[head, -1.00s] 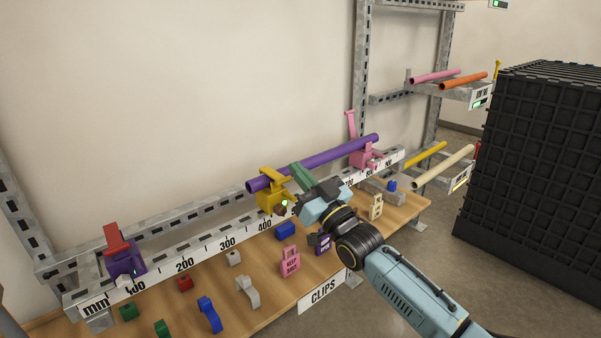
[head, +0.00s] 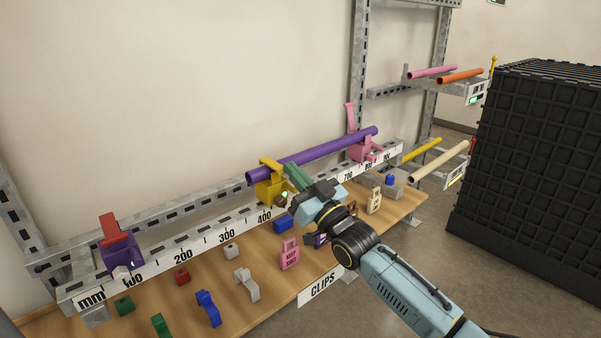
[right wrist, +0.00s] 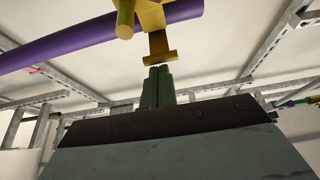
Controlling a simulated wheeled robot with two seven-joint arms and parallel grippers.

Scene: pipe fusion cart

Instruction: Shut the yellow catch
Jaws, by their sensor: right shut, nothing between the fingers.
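The yellow catch (head: 268,188) stands on the rail, at the left part of the long purple pipe (head: 320,152). Its yellow top piece lies across the pipe near the pipe's left end; I cannot tell whether it is latched. My right gripper (head: 290,172) is shut and empty, with its green fingers close to the right side of the catch. In the right wrist view, the shut fingers (right wrist: 157,85) point at a yellow tab of the catch (right wrist: 159,47), with little or no gap visible. My left gripper is not in view.
The rail carries a millimetre scale (head: 205,242). A pink catch (head: 362,150) with a raised arm holds the pipe's right part. A purple catch (head: 122,252) with a red top stands at left. Several blocks, clips and a pink tag (head: 289,254) lie on the wooden shelf.

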